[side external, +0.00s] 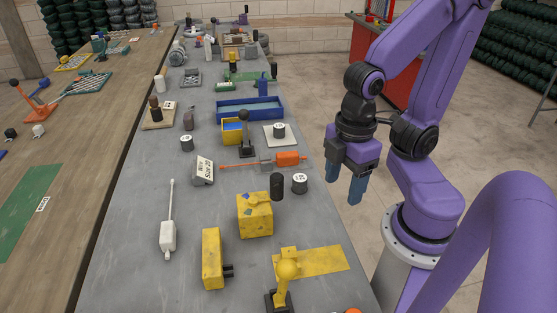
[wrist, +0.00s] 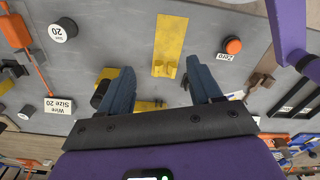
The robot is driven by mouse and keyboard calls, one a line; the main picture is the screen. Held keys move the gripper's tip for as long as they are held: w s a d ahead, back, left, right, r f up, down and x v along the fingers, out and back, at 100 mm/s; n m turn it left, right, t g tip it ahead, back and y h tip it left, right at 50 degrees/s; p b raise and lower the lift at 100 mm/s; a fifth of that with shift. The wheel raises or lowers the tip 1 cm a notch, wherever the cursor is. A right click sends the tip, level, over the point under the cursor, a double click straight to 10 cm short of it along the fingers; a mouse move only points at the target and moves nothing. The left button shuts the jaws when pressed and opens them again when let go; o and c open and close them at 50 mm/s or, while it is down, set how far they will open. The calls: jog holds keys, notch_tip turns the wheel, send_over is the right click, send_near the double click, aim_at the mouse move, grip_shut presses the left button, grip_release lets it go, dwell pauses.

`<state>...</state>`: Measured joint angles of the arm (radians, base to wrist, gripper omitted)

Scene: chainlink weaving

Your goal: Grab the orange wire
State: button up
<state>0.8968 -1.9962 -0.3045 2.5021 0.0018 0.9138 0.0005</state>
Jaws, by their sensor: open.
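A thin orange wire (side external: 238,165) lies on the grey bench in the side external view. Its right end meets a small grey block with an orange block (side external: 291,158) beside it. In the wrist view, the orange block (wrist: 14,30) is at the upper left edge, and a thin orange line (wrist: 40,76) runs down from it. My gripper (side external: 345,186) is open and empty, raised off the right edge of the bench, to the right of the wire and apart from it. Its two blue fingers (wrist: 160,66) also show in the wrist view.
A sign reading "Wire Size 20" (wrist: 46,106) and a round size-20 piece (side external: 300,184) stand near the wire. An orange button (wrist: 232,45) is marked Zero.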

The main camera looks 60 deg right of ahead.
jog(key=n+t+y, duration=0.9)
jog(key=n, duration=2.3)
send_near(290, 153)
jog(key=x, duration=0.5)
jog(key=shift+s+a+f, duration=0.1)
jog(key=shift+a+f, duration=0.15)
jog(key=shift+a, duration=0.25)
jog(key=shift+w+x, duration=0.3)
jog(key=shift+x, duration=2.55)
jog(key=shift+d+r, duration=0.15)
jog(key=shift+d, duration=0.05)
